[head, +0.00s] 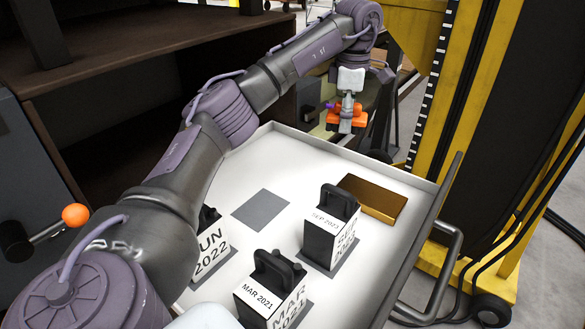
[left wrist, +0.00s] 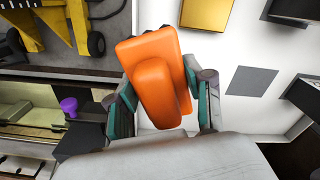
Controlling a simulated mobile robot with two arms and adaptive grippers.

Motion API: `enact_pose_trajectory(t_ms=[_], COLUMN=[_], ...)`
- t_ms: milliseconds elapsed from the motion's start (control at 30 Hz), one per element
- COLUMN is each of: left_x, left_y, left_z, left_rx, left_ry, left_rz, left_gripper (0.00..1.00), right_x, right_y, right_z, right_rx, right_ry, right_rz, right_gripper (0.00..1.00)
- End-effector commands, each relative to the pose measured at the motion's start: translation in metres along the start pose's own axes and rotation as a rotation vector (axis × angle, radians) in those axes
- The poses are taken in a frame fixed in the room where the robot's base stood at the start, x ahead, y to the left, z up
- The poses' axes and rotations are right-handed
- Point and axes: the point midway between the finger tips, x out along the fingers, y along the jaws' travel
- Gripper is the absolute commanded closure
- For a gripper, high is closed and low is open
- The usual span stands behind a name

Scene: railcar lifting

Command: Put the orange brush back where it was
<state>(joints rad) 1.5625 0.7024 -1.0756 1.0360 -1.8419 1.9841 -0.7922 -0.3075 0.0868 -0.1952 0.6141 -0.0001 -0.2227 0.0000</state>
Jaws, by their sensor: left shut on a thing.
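The orange brush (head: 345,120) is in my left gripper (head: 347,108), past the far edge of the white tray in the head view. In the left wrist view the brush (left wrist: 152,72) fills the space between the two fingers, which close on its sides. It looks like a flat orange block with a rounded raised part. My left gripper (left wrist: 163,100) holds it up; I cannot tell how high. I cannot tell from the frames which spot the brush came from. My right gripper is not in view.
The white tray (head: 285,150) holds date-labelled blocks with black handles (head: 330,228), a gold bar (head: 372,198) and a bare grey square (head: 260,210). A yellow machine frame (head: 425,60) stands at the right. A purple knob (left wrist: 68,105) is left of the brush in the wrist view.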

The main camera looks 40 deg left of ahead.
Motion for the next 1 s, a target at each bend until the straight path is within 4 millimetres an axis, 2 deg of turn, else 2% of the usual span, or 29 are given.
enact_pose_trajectory(t_ms=[167,500,600,833,1000], left_x=[0.011,0.054,0.064,0.078,0.103], left_y=[-0.003,-0.021,-0.025,-0.028,-0.029], left_z=[-0.014,-0.088,-0.102,-0.114,-0.114], left_rx=[-0.002,-0.003,-0.003,0.001,0.000], left_ry=[0.000,0.004,0.003,0.001,0.002], left_rz=[-0.001,-0.002,-0.002,-0.002,-0.004], left_gripper=[0.81,0.81,0.81,0.81,0.81], right_x=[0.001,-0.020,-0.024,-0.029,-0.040], right_y=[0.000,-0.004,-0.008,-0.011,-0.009], right_z=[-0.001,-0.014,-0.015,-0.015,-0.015], right_rx=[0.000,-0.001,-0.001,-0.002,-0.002], right_ry=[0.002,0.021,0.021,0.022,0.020], right_rz=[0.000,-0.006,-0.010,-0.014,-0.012], right_gripper=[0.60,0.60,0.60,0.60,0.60])
